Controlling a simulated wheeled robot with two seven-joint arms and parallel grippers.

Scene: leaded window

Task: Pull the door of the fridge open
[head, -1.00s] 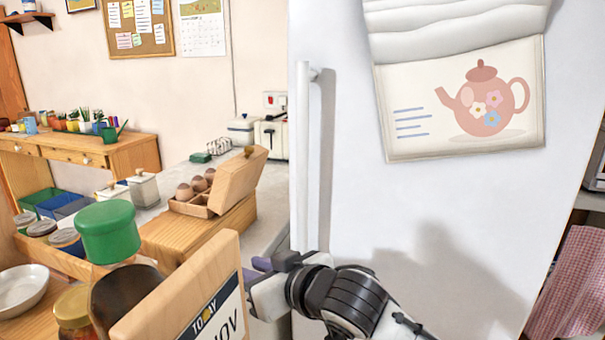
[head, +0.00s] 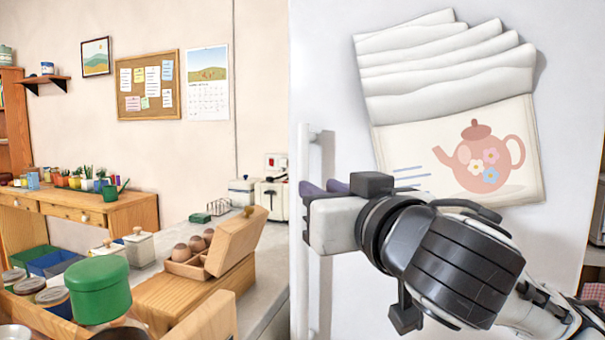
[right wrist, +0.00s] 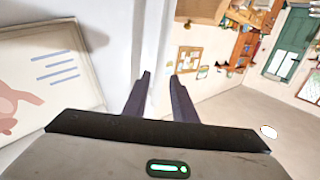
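The fridge door (head: 560,210) is white and fills the right half of the head view. It looks shut. Its white vertical handle (head: 314,290) runs along the door's left edge. My right gripper (head: 320,188) is raised in front of the handle, its dark fingers pointing left and crossing it in the picture. In the right wrist view, the fingers (right wrist: 160,88) are apart, with the pale handle bar (right wrist: 156,50) showing in the gap between them. I cannot tell whether they touch it. My left gripper is not in view.

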